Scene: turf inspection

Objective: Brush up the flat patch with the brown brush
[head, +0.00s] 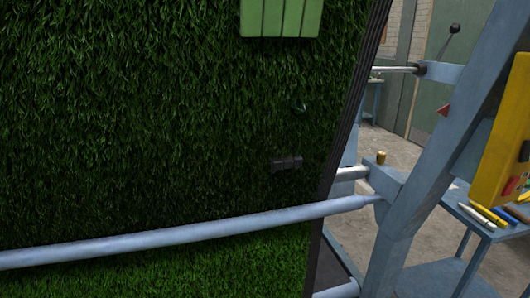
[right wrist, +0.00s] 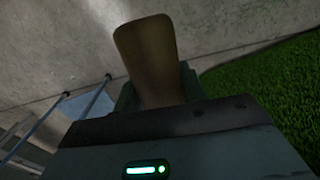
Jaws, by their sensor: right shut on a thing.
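A large turf surface (head: 150,130) of dark green grass fills the left and middle of the head view. I cannot make out a distinct flat patch in it. My right gripper (right wrist: 157,93) is shut on a brown, smooth, rounded piece (right wrist: 146,55), which looks like part of the brown brush. No bristles show. In the right wrist view, green turf (right wrist: 265,88) lies to the right of the gripper, apart from the brown piece. Neither gripper shows in the head view, and my left gripper is in no view.
A pale blue rail (head: 190,235) crosses in front of the turf. A light green ribbed thing (head: 280,17) and a small dark block (head: 287,163) are at the turf. A blue frame post (head: 440,150), yellow box (head: 507,125) and blue table with markers (head: 490,216) stand right.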

